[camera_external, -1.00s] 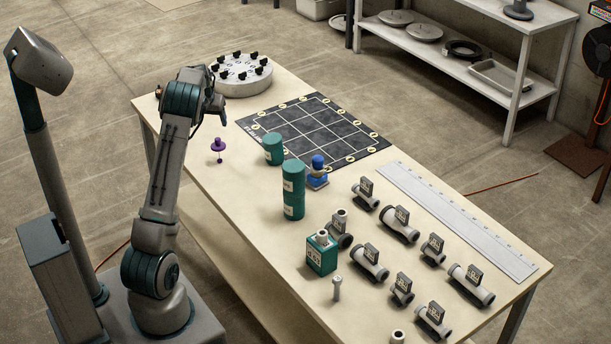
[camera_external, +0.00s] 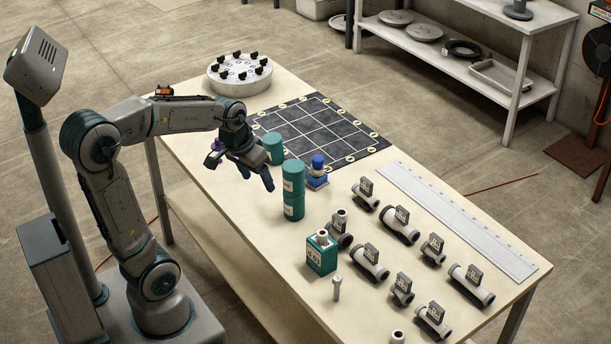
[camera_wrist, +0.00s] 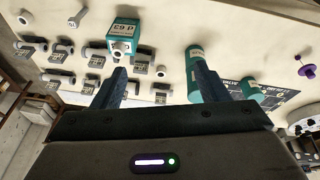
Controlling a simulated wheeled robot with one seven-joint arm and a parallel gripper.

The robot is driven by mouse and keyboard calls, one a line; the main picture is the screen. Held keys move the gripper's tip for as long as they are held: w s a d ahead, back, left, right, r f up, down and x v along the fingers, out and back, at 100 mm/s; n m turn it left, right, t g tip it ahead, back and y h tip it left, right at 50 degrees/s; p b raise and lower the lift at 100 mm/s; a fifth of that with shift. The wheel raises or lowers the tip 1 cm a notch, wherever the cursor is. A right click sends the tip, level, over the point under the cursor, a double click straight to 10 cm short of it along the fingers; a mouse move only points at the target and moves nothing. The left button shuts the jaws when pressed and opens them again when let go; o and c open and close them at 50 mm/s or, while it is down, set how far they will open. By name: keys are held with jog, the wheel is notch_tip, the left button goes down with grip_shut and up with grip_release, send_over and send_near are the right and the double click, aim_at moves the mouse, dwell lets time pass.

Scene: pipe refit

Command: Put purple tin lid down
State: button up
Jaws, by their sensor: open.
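The purple lid (camera_wrist: 307,71), a small disc with a thin stem and knob, is at the right edge of the wrist view, over the pale tabletop. In the external view only a bit of purple (camera_external: 214,146) shows behind my arm's wrist. My gripper (camera_external: 257,180) is open and empty above the table, in front of the teal tins. In the wrist view its two fingers (camera_wrist: 158,80) are spread wide with nothing between them. The lid is well outside the fingers, to their right.
A tall teal tin stack (camera_external: 293,180) and a shorter teal tin (camera_external: 273,148) stand close to my gripper. A blue object (camera_external: 318,170) is beside them. A teal box (camera_external: 321,254) and several grey pipe fittings fill the near right. A black grid mat (camera_external: 315,125) lies behind.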

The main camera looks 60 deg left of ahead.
jog(key=s+d+f+m, duration=0.2)
jog(key=s+d, duration=0.5)
jog(key=s, duration=0.3)
jog(key=shift+s+f+m, duration=0.2)
jog(key=shift+f+m, duration=0.1)
jog(key=shift+f, duration=0.05)
